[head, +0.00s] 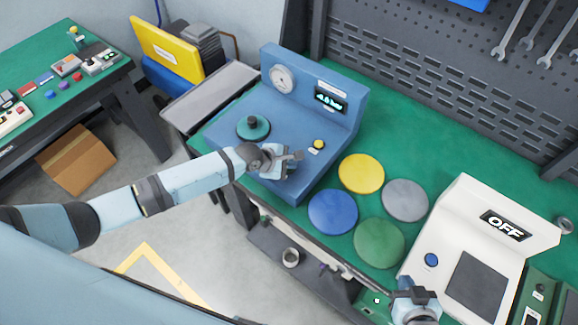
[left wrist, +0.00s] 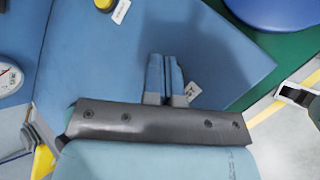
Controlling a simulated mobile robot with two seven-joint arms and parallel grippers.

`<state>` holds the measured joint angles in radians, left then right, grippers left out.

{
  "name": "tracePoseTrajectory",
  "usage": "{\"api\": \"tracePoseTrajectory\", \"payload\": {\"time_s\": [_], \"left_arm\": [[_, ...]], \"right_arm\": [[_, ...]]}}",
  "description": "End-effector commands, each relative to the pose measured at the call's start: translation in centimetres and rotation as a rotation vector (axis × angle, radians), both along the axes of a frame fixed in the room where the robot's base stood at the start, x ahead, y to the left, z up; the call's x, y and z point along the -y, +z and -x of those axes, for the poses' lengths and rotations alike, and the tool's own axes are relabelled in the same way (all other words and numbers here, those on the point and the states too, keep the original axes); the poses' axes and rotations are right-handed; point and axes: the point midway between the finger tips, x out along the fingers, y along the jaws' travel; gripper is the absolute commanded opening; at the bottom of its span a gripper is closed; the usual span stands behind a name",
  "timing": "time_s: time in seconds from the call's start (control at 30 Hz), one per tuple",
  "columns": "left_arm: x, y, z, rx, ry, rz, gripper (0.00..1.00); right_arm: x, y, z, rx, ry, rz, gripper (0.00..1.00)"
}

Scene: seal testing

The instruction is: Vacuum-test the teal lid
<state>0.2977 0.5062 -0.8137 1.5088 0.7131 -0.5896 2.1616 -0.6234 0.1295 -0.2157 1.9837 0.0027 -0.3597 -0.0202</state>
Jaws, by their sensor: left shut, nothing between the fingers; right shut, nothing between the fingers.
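The teal lid (head: 253,128) with a dark knob on top sits on the left part of the blue vacuum tester (head: 300,190). The tester has a round dial gauge (head: 282,79), a lit display (head: 330,99) in bar, and a yellow button (head: 318,144). My left gripper (head: 296,156) is shut and empty above the tester, between the lid and the button, apart from both. In the left wrist view its fingers (left wrist: 165,78) are together over bare blue surface; the button (left wrist: 104,4) shows at the top edge. My right gripper (head: 408,285) is shut and empty at the bottom right.
Yellow (head: 361,173), grey (head: 405,200), blue (head: 333,211) and green (head: 379,242) discs lie right of the tester on the green bench. A white machine (head: 470,240) reading OFF stands further right. A pegboard (head: 440,80) with wrenches closes the back.

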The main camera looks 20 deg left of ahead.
Motion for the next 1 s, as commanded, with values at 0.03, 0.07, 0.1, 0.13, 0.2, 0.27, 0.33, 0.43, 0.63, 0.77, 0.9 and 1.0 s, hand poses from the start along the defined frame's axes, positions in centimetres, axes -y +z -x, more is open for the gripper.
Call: {"api": "tracePoseTrajectory", "payload": {"time_s": [0.03,0.07,0.1,0.13,0.2,0.27,0.33,0.43,0.63,0.77,0.9,1.0], "left_arm": [[0.0,0.0,0.0,-0.001,-0.001,0.000,0.00],[0.0,0.0,0.0,-0.001,0.000,-0.001,0.00],[0.0,0.0,0.0,-0.001,0.000,-0.001,0.00],[0.0,-0.1,0.0,-0.001,0.000,-0.001,0.00],[0.0,0.0,0.0,-0.001,0.000,-0.001,0.00],[0.0,0.1,0.1,-0.002,-0.001,-0.001,0.00],[0.0,0.3,0.1,-0.002,0.000,-0.001,0.00],[0.0,0.8,0.1,-0.002,0.000,0.000,0.00],[0.0,1.6,0.1,-0.002,0.000,0.000,0.00],[0.0,1.6,0.1,-0.002,0.000,-0.001,0.00],[0.0,1.5,0.1,-0.001,0.000,0.000,0.00],[0.0,1.6,0.1,-0.001,0.000,0.000,0.00]], "right_arm": [[0.0,0.0,0.0,0.000,0.000,0.000,0.00],[0.0,0.0,0.0,0.000,0.000,0.000,0.00],[0.0,0.0,0.0,0.000,0.000,0.000,0.00],[0.0,0.0,0.0,0.000,0.000,0.000,0.00],[0.0,0.0,0.0,0.000,0.000,0.000,0.00],[0.0,0.1,0.0,0.000,0.000,0.000,0.00],[0.0,0.4,0.0,0.000,0.000,0.000,0.00],[0.0,1.0,0.0,0.000,0.000,0.000,0.00],[0.0,2.1,0.0,0.000,0.000,0.000,0.00],[0.0,2.2,0.0,0.001,0.000,0.000,0.00],[0.0,2.1,0.0,0.000,0.000,0.000,0.00],[0.0,2.1,0.0,0.000,0.000,0.000,0.00]]}}
